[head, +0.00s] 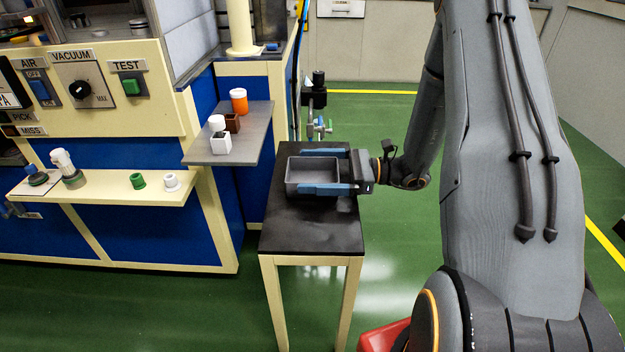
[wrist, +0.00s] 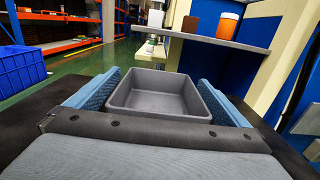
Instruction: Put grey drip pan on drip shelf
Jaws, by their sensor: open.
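The grey drip pan (head: 312,172) is an open rectangular tray on the black top of a small table (head: 310,235). It also shows in the wrist view (wrist: 160,93), upright and empty. My gripper (head: 318,171) is open, with its blue fingers on either side of the pan. In the wrist view a narrow gap seems to show between each finger and the pan wall; contact is hard to tell. A grey shelf (head: 255,125), perhaps the drip shelf, juts from the blue machine left of the table, higher than the pan. It also shows in the wrist view (wrist: 215,41).
An orange jar (head: 239,104), a brown box (head: 232,123) and a white-capped bottle (head: 221,145) stand on the grey shelf. A cream ledge (head: 110,188) holds small fittings. Valves (head: 318,128) stand behind the table. The table's front half is clear.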

